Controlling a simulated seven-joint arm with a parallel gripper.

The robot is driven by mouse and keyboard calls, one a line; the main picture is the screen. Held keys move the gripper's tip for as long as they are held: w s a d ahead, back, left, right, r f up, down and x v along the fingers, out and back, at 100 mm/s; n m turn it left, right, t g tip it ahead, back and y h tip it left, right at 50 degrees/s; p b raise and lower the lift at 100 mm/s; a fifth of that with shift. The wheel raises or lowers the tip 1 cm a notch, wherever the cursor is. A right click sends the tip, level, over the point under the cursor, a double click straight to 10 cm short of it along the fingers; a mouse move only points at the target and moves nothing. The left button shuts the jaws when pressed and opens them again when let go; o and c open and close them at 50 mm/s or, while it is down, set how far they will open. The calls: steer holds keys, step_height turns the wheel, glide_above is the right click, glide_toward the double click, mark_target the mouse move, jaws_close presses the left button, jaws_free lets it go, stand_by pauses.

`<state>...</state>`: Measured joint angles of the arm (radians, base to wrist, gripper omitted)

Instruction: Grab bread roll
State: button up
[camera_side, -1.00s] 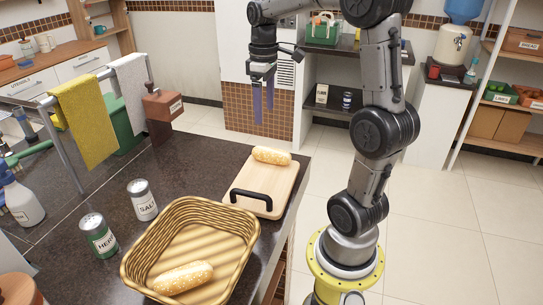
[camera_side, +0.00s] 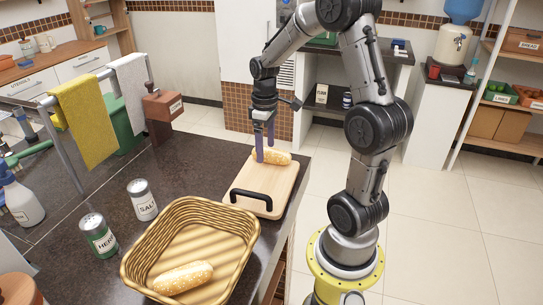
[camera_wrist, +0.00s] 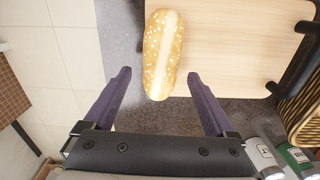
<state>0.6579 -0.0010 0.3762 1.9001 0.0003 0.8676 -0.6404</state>
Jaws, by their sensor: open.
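A seeded bread roll (camera_side: 279,157) lies on the far end of the wooden cutting board (camera_side: 276,185). It also shows in the wrist view (camera_wrist: 162,53), on the board's left edge. My gripper (camera_side: 264,158) is open, with its purple fingers pointing down at the roll. In the side view the fingers overlap the roll's left end. In the wrist view the fingertips (camera_wrist: 159,73) are on either side of the roll's near end, with gaps on both sides. I cannot tell the exact height of the tips over the board. A second roll (camera_side: 183,278) lies in the wicker basket.
The wicker basket (camera_side: 248,217) stands in front of the board, close to its black handle (camera_side: 252,198). A salt shaker (camera_side: 142,200) and a herb shaker (camera_side: 98,235) stand to the left on the dark counter (camera_side: 185,165). The counter left of the board is clear.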

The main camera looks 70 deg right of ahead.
steer(key=shift+f, duration=0.8)
steer(key=shift+c, duration=0.3)
jaws_close()
steer(key=shift+r, duration=0.1)
